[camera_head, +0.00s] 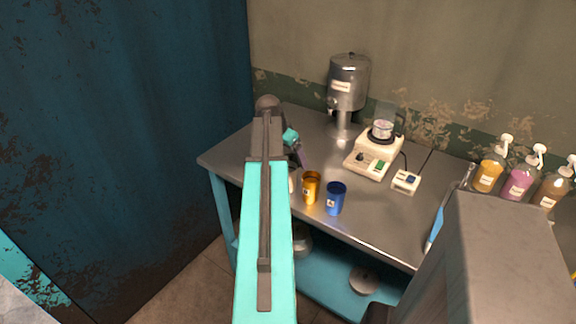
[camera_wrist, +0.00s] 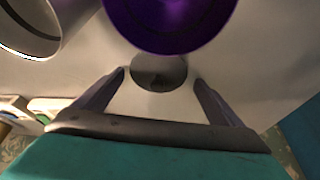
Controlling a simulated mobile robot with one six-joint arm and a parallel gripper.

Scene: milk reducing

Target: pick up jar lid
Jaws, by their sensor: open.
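In the wrist view a small dark grey round disc (camera_wrist: 158,73), which looks like the jar lid, lies on the pale metal surface. It sits between and slightly beyond the tips of my gripper (camera_wrist: 160,77). The gripper is open, with a finger on each side and a gap to the disc. A purple round vessel (camera_wrist: 170,22) covers part of the disc's far edge. In the head view my gripper (camera_head: 298,156) is over the left end of the table, mostly behind my arm, and the disc is hidden there.
A silvery cup (camera_wrist: 30,28) stands at upper left in the wrist view. In the head view a gold cup (camera_head: 311,189) and blue cup (camera_head: 336,199) stand near the table's (camera_head: 385,220) front edge. A hotplate (camera_head: 375,155) and metal dispenser (camera_head: 348,85) stand behind.

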